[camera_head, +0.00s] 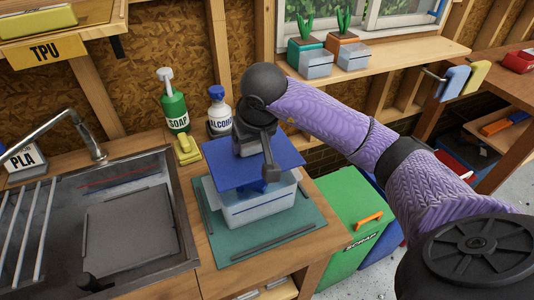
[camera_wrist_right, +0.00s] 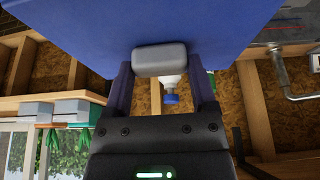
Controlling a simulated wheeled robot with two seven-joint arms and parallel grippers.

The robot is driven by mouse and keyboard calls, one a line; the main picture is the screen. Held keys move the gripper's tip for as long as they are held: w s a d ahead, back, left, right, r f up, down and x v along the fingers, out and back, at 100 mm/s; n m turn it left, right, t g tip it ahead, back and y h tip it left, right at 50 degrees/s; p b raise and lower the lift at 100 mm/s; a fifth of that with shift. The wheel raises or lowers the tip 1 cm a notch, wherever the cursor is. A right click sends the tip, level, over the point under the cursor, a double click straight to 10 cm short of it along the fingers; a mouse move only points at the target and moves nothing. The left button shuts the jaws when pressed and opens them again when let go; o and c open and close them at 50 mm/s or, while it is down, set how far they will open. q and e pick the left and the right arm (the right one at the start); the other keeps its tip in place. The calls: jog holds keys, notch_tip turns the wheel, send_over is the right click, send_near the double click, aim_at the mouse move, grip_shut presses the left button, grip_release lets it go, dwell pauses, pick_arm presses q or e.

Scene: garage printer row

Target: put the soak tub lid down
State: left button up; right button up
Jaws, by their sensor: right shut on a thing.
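The soak tub lid (camera_head: 225,165) is a flat blue panel over the back left part of the soak tub (camera_head: 260,210), a pale translucent box. It looks raised and offset from the rim; the tub's front and right side show below it. My right gripper (camera_head: 267,160) is above the lid. In the right wrist view, the fingers of my right gripper (camera_wrist_right: 162,85) are shut on the lid's grey handle (camera_wrist_right: 165,59), with the blue lid (camera_wrist_right: 190,20) spreading behind. Part of the tub is hidden by the lid. My left gripper does not show.
The tub stands on a green mat (camera_head: 220,250) on the wooden bench. A sink (camera_head: 40,235) is at left. A soap bottle (camera_head: 174,105), an alcohol bottle (camera_head: 219,112) and a yellow item (camera_head: 187,149) stand behind. A green scrap bin (camera_head: 345,225) is at right.

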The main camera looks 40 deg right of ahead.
aim_at(253, 158)
notch_tip(253, 158, down, 6)
jog(key=shift+a+r+b, duration=0.15)
jog(key=shift+r+b, duration=0.1)
jog(key=shift+b, duration=0.15)
jog(key=shift+f, duration=0.2)
jog(key=o, duration=0.8)
jog(key=shift+f, duration=0.15)
jog(key=o, duration=0.4)
jog(key=p+v, duration=0.2)
jog(key=v, duration=0.9)
jog(key=shift+r, duration=0.25)
jog(key=shift+s+r, duration=0.25)
jog(key=shift+r, duration=0.2)
